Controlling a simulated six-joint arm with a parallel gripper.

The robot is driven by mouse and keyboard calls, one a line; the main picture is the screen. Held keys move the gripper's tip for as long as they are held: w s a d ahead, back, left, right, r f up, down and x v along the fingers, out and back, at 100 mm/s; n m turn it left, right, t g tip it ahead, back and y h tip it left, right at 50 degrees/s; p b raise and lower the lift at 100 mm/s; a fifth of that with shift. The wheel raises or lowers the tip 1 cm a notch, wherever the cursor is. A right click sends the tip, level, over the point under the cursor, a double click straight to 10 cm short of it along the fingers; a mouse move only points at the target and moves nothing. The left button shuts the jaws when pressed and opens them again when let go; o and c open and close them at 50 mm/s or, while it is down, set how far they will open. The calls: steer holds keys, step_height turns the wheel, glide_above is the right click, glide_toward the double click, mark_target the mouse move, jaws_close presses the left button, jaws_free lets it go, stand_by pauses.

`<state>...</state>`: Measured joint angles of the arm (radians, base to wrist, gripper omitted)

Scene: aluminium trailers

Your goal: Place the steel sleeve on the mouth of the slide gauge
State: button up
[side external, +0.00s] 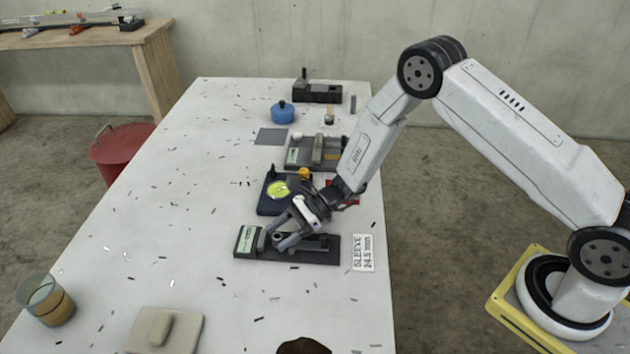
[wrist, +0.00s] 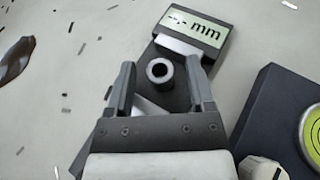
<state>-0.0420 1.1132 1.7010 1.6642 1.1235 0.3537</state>
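The slide gauge (side external: 300,257) is a dark flat base with a display head at its left end. In the wrist view its display (wrist: 194,32) shows dashes and "mm", with a pale metal block below. The steel sleeve (wrist: 160,70) is a short grey ring seen from above with a dark bore; it appears upright over the gauge's base, close to the block. My gripper (wrist: 161,88) is open, one finger on each side of the sleeve, with visible gaps. In the side view my gripper (side external: 271,240) is low over the gauge; I cannot make out the sleeve there.
A blue device with a yellow-green dial (side external: 278,189) sits just behind the gauge. Another gauge (side external: 300,165) stands farther back. A glass jar (side external: 46,300) and a beige block (side external: 163,331) are in front. Metal chips lie about.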

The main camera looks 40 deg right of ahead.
steer(key=shift+r, duration=0.1)
stand_by(0.3)
steer(key=shift+d+r, duration=0.1)
steer(key=shift+d, duration=0.1)
steer(key=v, duration=1.1)
steer(key=shift+s+d+r, duration=0.1)
steer(key=shift+d, duration=0.2)
steer(key=shift+s+a+r+n+g, duration=0.2)
steer(key=shift+s+n+g, duration=0.1)
steer(key=shift+s+n, duration=0.15)
steer(key=s+d+r+n+h, duration=0.3)
steer(key=s+n+h, duration=0.3)
steer(key=n, duration=0.3)
steer(key=s+d+r+n+h, duration=0.4)
steer(key=s+r+n+h, duration=0.2)
steer(key=s+n, duration=0.3)
steer(key=shift+s+d+n+h, duration=0.15)
steer(key=shift+n+h, duration=0.45)
steer(key=shift+n, duration=0.05)
